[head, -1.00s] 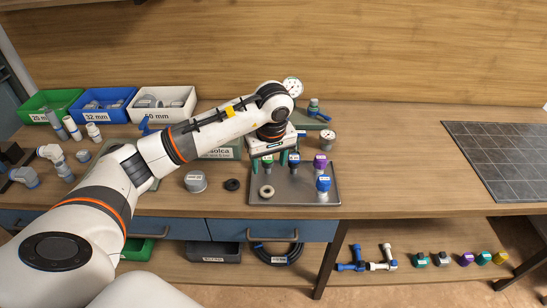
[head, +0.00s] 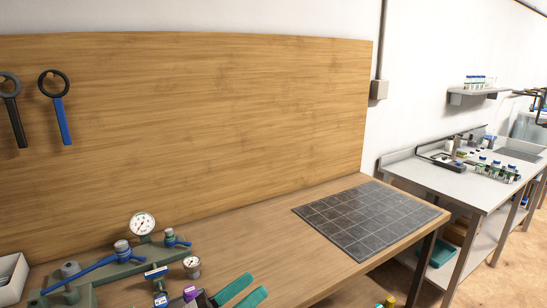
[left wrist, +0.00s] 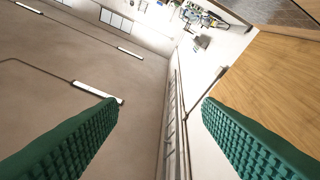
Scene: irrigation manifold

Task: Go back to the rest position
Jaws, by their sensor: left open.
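My left gripper (head: 257,285) shows at the bottom edge of the head view, its two green fingers spread apart with nothing between them. It is above the front part of the workbench (head: 240,250), to the right of the purple-topped fitting (head: 190,293). In the left wrist view the textured green fingers (left wrist: 158,102) stand wide open and empty, with wall, ceiling lights and wood panel beyond them. My left arm is mostly out of the head view. My right gripper is in neither view.
The manifold with blue handles (head: 122,250) and a dial gauge (head: 142,224) stands at the left. A small gauge (head: 191,264) and a blue-topped fitting (head: 156,275) are near it. The dark grid mat (head: 370,218) is clear. Another bench (head: 450,185) stands at the right.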

